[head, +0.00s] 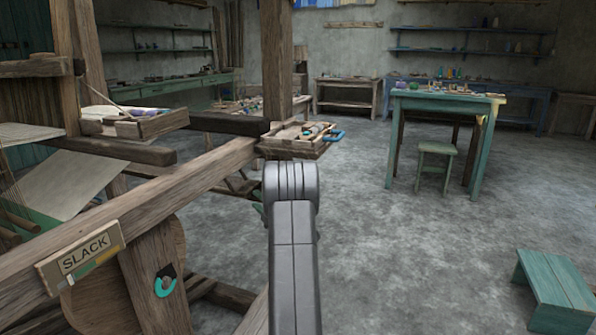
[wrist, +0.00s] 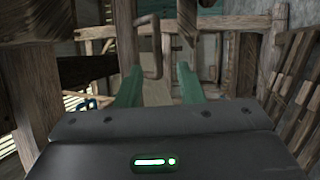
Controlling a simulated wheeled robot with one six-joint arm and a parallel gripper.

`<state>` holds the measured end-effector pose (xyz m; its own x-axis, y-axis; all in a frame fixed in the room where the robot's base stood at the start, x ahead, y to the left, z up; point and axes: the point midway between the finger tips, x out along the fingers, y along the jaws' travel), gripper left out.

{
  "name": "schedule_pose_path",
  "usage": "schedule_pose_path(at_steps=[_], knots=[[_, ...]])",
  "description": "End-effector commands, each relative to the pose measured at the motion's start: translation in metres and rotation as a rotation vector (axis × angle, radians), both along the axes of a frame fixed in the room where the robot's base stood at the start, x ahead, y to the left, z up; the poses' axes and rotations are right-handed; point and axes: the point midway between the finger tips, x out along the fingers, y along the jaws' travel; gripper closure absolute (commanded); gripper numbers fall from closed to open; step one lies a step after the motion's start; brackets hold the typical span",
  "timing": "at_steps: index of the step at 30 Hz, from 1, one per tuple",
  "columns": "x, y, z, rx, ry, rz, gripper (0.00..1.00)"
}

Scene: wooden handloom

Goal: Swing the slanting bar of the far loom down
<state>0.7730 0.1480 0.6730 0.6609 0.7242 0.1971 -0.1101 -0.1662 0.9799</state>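In the head view a thick slanting wooden bar (head: 165,198) of a loom runs from the lower left up to the middle, and a sign reading SLACK (head: 80,256) is on its lower part. I cannot tell whether this is the bar of the far loom. In the wrist view my gripper (wrist: 158,85) shows two green fingers set apart, with nothing seen held between them. A bent brown rod (wrist: 157,45) shows beyond and between the fingers; I cannot tell whether it touches them. In the head view my arm hides what lies behind it.
Wooden trays (head: 128,122) with small tools sit on the loom frame. A green table (head: 445,98), a stool (head: 436,152) and a low teal bench (head: 552,290) stand to the right. The grey floor between them is clear. Wooden posts crowd the wrist view.

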Motion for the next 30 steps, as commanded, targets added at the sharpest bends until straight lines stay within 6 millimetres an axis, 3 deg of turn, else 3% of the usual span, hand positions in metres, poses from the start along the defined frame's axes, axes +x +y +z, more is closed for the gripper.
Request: schedule_pose_path(at_steps=[6,15,30], knots=[[0.029,0.033,0.008,0.001,-0.004,0.001,0.66],[0.058,0.065,0.017,0.002,-0.002,0.002,0.66],[0.066,0.073,0.021,0.001,0.0,0.0,0.66]])
